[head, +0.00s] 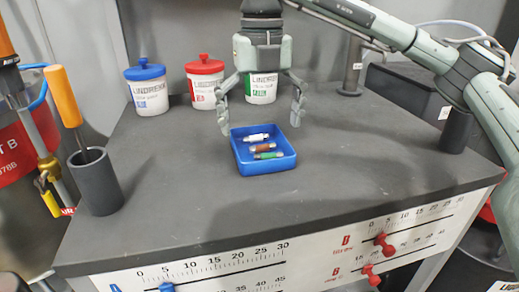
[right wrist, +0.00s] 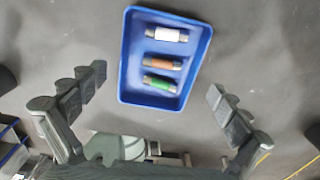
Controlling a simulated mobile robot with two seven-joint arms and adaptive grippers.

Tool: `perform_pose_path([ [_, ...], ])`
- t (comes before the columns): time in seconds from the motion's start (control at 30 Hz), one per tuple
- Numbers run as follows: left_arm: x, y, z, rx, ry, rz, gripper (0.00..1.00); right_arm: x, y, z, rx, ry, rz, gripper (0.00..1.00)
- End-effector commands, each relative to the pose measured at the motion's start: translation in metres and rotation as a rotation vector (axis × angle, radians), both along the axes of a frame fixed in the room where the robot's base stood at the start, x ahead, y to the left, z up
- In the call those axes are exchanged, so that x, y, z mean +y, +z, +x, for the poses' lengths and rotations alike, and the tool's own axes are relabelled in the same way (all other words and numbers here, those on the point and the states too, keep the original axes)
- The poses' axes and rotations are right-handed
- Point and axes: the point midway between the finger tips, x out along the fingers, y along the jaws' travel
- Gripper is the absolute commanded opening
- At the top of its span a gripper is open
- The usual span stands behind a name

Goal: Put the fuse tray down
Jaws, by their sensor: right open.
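The fuse tray (head: 263,165) is a small blue open tray resting on the dark grey worktop. It holds a white fuse (head: 257,138), a brown fuse (head: 262,147) and a green fuse (head: 268,156) lying side by side. The tray also shows in the right wrist view (right wrist: 127,62). My right gripper (head: 262,125) is open above and behind the tray, fingers spread wide, pointing down and holding nothing. In the right wrist view its fingertips (right wrist: 157,82) are apart on either side of the tray's near end, not touching it. My left gripper is not in view.
A blue-lidded jar (head: 149,95), a red-lidded jar (head: 204,90) and a green-labelled jar (head: 262,90) stand behind the tray. A grey holder (head: 97,183) with an orange-handled tool stands left. Sliders with scales (head: 215,268) line the front edge. The worktop around the tray is clear.

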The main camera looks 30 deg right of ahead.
Motion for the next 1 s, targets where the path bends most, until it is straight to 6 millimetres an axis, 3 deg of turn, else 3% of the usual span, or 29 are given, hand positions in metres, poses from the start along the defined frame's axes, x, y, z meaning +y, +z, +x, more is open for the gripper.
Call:
perform_pose_path([
  [0.2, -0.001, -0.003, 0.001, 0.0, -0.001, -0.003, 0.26, 0.001, -0.028, 0.0, 0.001, -0.001, -0.001, 1.0],
  [0.47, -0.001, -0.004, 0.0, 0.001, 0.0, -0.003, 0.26, 0.001, -0.032, 0.0, 0.0, -0.001, 0.0, 1.0],
  [0.83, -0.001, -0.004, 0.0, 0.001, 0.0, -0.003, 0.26, 0.001, -0.031, 0.0, 0.0, -0.001, 0.0, 0.57],
  [1.0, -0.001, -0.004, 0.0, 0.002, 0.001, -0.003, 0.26, 0.001, -0.031, 0.0, -0.001, -0.001, 0.0, 0.56],
])
